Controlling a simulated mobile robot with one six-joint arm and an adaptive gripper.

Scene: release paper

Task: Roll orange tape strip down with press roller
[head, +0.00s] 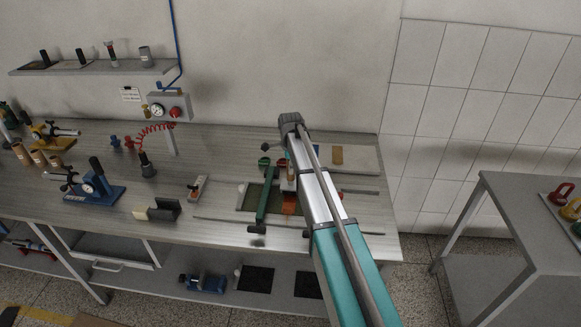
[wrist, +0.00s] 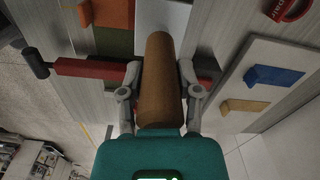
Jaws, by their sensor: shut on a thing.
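My gripper (wrist: 160,70) is shut on a brown cylinder, which looks like the handle of the press roller (wrist: 158,85), in the wrist view. The roller's working end is hidden. The orange tape strip (wrist: 112,13) shows at the upper left of the wrist view, apart from the fingers and beside a green surface (wrist: 114,43). In the head view an orange patch (head: 290,205), likely the same strip, lies on the bench just left of my arm. My arm hides my gripper there. I cannot tell whether the roller touches the tape.
A red bar with a dark knob (wrist: 85,68) runs beside my left finger. A green bar (head: 265,197) stands left of the orange patch. A pale board (wrist: 233,85) carries blue and yellow pieces.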

